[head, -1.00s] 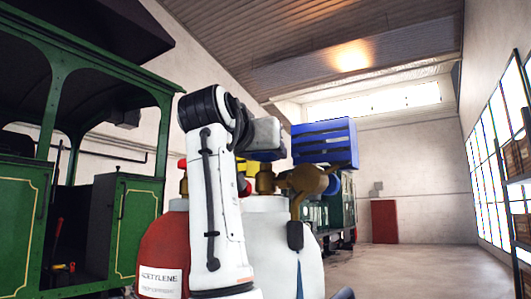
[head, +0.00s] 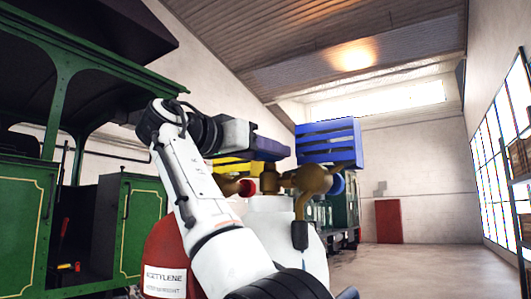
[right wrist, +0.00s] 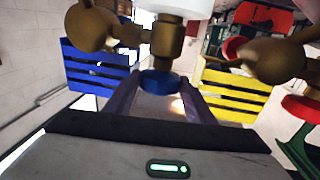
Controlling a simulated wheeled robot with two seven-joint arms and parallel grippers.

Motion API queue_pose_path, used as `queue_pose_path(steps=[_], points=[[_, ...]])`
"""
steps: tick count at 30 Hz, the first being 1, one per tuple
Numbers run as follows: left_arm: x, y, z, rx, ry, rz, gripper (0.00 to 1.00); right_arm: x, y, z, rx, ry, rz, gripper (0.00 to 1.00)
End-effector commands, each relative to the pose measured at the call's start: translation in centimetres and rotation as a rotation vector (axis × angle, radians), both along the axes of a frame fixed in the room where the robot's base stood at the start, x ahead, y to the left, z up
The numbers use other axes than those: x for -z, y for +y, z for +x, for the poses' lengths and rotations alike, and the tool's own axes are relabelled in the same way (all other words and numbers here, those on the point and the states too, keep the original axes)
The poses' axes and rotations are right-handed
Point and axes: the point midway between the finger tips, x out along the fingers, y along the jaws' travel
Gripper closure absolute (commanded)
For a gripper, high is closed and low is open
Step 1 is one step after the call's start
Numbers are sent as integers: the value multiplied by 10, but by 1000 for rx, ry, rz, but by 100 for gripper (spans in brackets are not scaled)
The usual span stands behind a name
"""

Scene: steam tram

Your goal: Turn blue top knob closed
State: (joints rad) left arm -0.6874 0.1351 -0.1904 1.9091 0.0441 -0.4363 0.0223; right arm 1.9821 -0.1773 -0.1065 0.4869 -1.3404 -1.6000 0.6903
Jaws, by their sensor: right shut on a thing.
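The blue top knob (right wrist: 163,82) shows in the right wrist view at the end of the brass valve (right wrist: 166,45) of the white cylinder. My right gripper (right wrist: 161,92) has its two dark fingers on either side of this knob and is shut on it. In the head view my right gripper (head: 275,150) lies level across the top of the brass valve (head: 269,178), and the top knob is hidden behind it. The white cylinder (head: 285,232) stands upright below, partly covered by my arm. My left gripper is not in view.
A red acetylene cylinder (head: 160,262) stands left of the white one. Brass regulators flank the valve, with a second blue knob (head: 338,183) on the right and a red knob (head: 247,187). Blue (head: 328,143) and yellow (head: 232,167) crates are behind. A green locomotive (head: 148,220) is left.

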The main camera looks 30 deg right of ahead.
Motion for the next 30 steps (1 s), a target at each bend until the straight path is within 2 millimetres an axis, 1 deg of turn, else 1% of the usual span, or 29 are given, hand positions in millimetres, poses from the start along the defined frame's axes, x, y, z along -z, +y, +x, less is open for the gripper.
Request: queue_pose_path(steps=[20,21,30], points=[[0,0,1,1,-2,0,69,0,0,0,21,0,2,73],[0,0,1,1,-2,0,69,0,0,0,21,0,2,44],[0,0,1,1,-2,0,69,0,1,0,20,0,1,43]])
